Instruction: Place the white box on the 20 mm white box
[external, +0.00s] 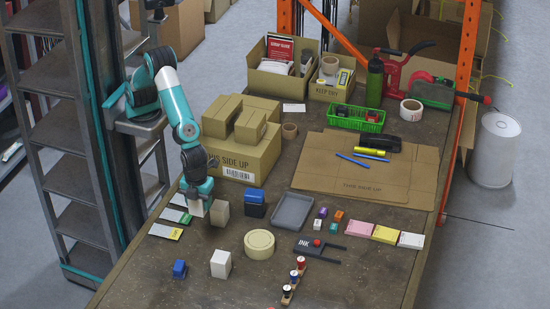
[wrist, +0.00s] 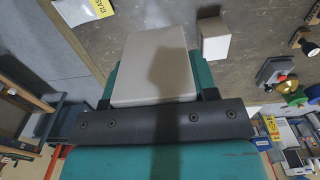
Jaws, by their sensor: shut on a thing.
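My gripper (external: 197,192) points down above the left part of the table and is shut on a white box (external: 196,208). In the wrist view the held white box (wrist: 150,68) is large between the jaws. A grey-white box (external: 219,213) stands just to the right of the held box in the external view. Another white box (external: 221,264) stands upright nearer the front edge. In the wrist view one smaller white box (wrist: 214,42) shows to the right of the held one; I cannot tell which of the two it is. No sizes can be read on the boxes.
Cards (external: 164,231) lie left of the gripper. A large carton (external: 240,155) is close behind.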

